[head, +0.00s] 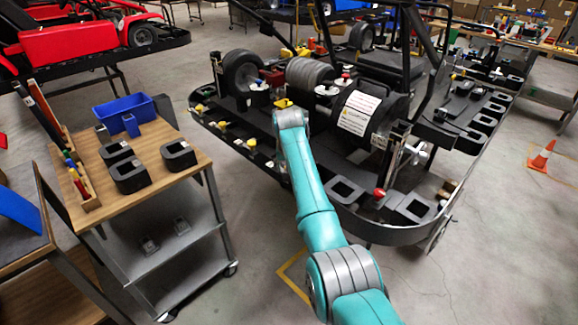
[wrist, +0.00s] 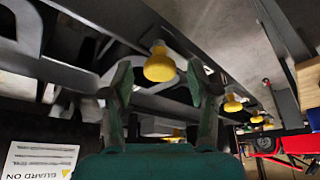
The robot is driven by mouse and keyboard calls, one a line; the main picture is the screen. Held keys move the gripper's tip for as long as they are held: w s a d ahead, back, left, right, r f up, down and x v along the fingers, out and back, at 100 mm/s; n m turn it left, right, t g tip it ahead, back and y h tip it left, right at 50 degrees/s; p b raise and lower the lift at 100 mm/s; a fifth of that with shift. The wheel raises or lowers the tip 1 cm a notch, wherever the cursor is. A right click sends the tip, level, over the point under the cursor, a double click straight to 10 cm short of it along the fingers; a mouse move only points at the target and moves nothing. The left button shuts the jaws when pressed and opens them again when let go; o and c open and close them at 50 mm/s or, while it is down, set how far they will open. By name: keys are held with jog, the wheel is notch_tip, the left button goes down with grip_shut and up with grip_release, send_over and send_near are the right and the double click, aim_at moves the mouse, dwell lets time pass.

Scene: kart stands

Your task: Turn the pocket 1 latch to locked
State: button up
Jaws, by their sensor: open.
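Several yellow knobs sit in a row along the near left edge of the black kart frame (head: 330,205); one is this yellow knob (head: 251,142). No readable pocket number shows, so I cannot tell which is the pocket 1 latch. In the wrist view, my gripper (wrist: 158,82) is open, its two dark green fingers apart. A yellow knob (wrist: 159,66) on a pale stem appears between the fingertips, with visible gaps on both sides. I cannot tell its depth relative to the tips. In the head view, my teal arm hides the gripper fingers.
A wooden-topped cart (head: 135,165) with black blocks and a blue bin (head: 125,110) stands left of the kart. A drum with a white warning label (head: 358,112) is right of my wrist. An orange cone (head: 541,157) stands far right. Grey floor between cart and kart is clear.

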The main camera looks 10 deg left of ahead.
grip_shut()
jog(key=shift+m, duration=0.4)
jog(key=m+h, duration=0.1)
jog(key=m, duration=0.1)
jog(key=shift+a+m, duration=0.15)
jog(key=shift+m, duration=0.25)
jog(key=shift+m+g+h, duration=0.3)
jog(key=shift+m+h, duration=0.5)
jog(key=shift+m, duration=1.2)
